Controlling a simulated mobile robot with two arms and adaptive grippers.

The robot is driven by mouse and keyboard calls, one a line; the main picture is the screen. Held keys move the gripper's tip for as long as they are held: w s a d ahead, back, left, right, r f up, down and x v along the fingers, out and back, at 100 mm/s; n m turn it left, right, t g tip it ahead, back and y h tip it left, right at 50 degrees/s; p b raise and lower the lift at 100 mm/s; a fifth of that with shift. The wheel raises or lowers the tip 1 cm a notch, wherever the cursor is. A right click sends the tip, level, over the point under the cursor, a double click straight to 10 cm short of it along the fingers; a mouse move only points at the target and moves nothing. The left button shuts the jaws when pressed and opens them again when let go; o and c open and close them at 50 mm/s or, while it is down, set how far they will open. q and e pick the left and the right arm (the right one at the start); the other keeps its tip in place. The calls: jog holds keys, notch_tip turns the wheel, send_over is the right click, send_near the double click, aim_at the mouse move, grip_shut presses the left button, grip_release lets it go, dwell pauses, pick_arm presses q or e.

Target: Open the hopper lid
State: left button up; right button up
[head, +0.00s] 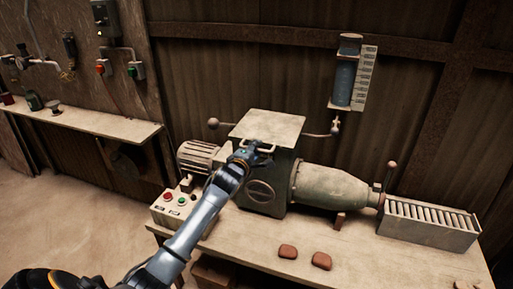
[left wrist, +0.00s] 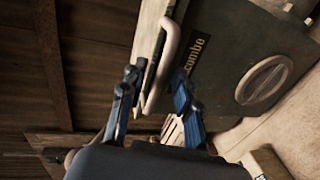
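The hopper lid (head: 268,126) is a pale flat plate lying shut on top of the dark green press body (head: 262,195). A pale bar handle sits at its front edge. My left gripper (head: 252,155) is at this front edge, by the handle. In the left wrist view the handle (left wrist: 168,50) reaches between the two spread fingers of my left gripper (left wrist: 157,82). The fingers look apart from each other and not clamped on the bar, though contact with one finger is hard to judge. My right gripper is not in view.
A motor (head: 199,156) and a control box (head: 178,203) with red and green buttons stand left of the press. The barrel (head: 330,186) and a roller tray (head: 432,224) extend right. Two brown pieces (head: 321,260) lie on the table front. A blue cylinder (head: 344,82) hangs behind.

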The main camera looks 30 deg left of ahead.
pick_arm(q)
jog(key=shift+w+a+f, duration=0.1)
jog(key=shift+w, duration=0.35)
grip_shut()
jog(key=shift+w, duration=0.15)
